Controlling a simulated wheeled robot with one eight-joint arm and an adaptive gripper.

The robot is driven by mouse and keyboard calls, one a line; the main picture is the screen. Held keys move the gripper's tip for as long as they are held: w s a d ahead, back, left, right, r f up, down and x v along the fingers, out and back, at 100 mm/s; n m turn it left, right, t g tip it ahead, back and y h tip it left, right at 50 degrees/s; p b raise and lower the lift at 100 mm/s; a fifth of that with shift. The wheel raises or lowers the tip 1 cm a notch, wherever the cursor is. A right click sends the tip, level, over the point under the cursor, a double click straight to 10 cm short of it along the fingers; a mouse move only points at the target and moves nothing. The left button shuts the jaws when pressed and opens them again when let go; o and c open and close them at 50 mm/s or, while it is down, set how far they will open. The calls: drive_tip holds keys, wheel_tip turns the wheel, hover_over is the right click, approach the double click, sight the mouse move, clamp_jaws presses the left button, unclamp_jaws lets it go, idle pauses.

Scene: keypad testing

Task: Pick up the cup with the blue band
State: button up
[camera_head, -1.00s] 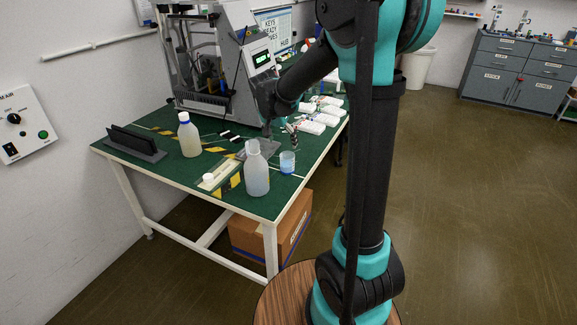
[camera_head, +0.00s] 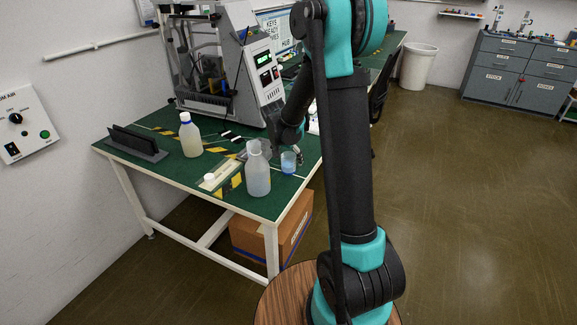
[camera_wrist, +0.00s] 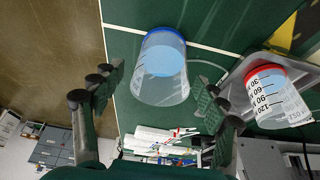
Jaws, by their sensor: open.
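The clear cup with a blue band (camera_wrist: 163,68) stands on the green table in the wrist view, with light blue inside it. It also shows near the table's front right edge in the head view (camera_head: 288,163). My gripper (camera_wrist: 160,86) is open, with one finger on each side of the cup in the picture. I cannot tell whether the fingers touch it. A clear measuring cup with a red band (camera_wrist: 277,96) and printed numbers is to the right, outside the fingers. In the head view my gripper's fingers are hard to make out.
A milky bottle (camera_head: 257,172) stands just left of the cup, and a blue-capped bottle (camera_head: 190,136) is farther left. A grey machine (camera_head: 235,75) stands behind. A black rack (camera_head: 137,143) is at the table's left end (camera_head: 122,160).

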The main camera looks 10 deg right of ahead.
drive_tip(key=c, duration=1.1)
drive_tip(key=shift+o, duration=0.2)
